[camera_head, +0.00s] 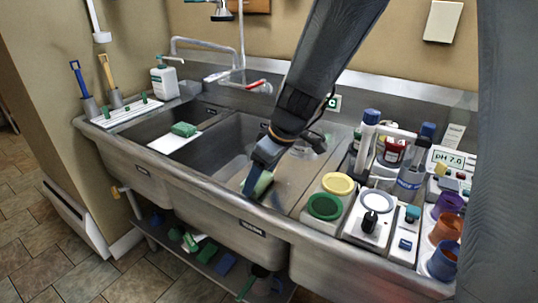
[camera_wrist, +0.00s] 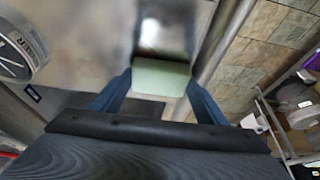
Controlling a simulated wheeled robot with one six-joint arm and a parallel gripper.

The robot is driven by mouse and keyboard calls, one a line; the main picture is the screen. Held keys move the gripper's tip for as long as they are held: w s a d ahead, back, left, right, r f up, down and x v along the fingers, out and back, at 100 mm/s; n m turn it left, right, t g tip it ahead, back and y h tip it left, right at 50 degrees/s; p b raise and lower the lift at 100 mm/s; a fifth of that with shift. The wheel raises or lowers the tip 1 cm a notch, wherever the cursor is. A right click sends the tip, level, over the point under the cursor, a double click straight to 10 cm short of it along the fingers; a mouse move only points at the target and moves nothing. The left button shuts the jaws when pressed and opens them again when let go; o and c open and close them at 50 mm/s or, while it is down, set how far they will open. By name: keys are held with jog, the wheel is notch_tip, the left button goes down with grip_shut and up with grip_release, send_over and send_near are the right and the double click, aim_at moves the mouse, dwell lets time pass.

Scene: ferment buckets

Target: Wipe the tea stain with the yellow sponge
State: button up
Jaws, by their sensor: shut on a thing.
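My gripper (camera_head: 257,180) points down at the front of the right-hand sink basin (camera_head: 225,150) in the head view. It is shut on a pale yellow-green sponge (camera_head: 264,184). The sponge also shows between my two blue fingers in the wrist view (camera_wrist: 160,78), where it looks light green. I cannot tell whether the sponge touches the steel. No tea stain can be made out clearly in either view; my arm covers part of the basin.
A soap bottle (camera_head: 164,80) stands behind. The right counter is crowded with a yellow disc (camera_head: 338,184), a green disc (camera_head: 324,207), bottles and coloured cups (camera_head: 443,262). The sink's front rim (camera_head: 215,194) is close to my gripper.

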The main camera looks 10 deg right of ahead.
aim_at(261, 179)
jog(key=r, duration=0.2)
jog(key=shift+w+d+r+p, duration=0.1)
jog(key=shift+w+r+p, duration=0.1)
jog(key=shift+r+p, duration=0.1)
jog(key=shift+s+r, duration=0.15)
jog(key=shift+r, duration=0.1)
jog(key=shift+r+p, duration=1.85)
jog(key=shift+r, duration=0.65)
